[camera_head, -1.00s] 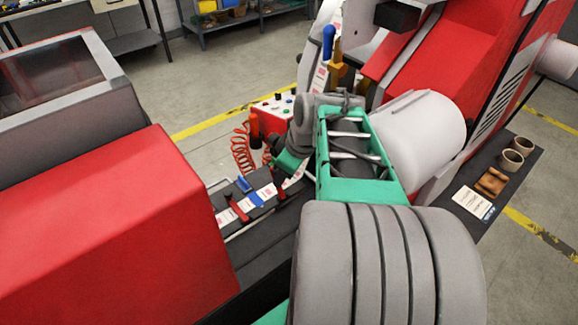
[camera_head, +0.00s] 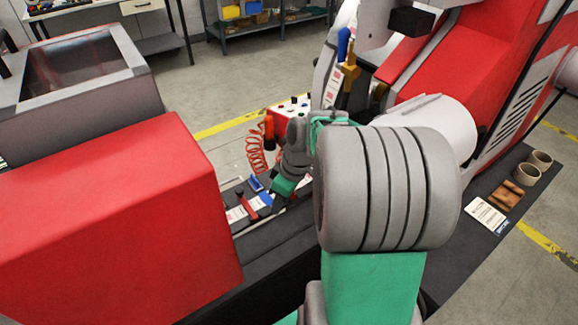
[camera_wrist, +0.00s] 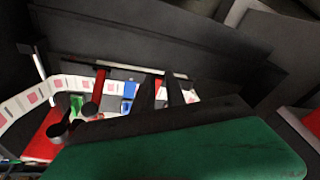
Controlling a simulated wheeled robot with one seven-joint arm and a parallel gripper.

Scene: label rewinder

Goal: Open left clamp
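A red clamp bar (camera_head: 247,204) lies across the white label strip (camera_head: 236,214) on the dark splicing table; I take it for the left clamp. My gripper (camera_head: 274,205) points down just right of it, over the table, and hides the table's right part. In the wrist view two dark fingers (camera_wrist: 161,92) stand apart with a narrow gap, and nothing shows held between them. A red clamp bar (camera_wrist: 97,88) stands left of the fingers, apart from them; I cannot tell which clamp it is. A blue part (camera_wrist: 130,89) lies between it and the fingers.
A large red housing (camera_head: 110,210) stands left of the table. A red coiled hose (camera_head: 257,155) and a button box (camera_head: 290,112) are behind my gripper. A white roll (camera_head: 425,115) is at the right. Paper cores (camera_head: 528,172) lie on the right shelf.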

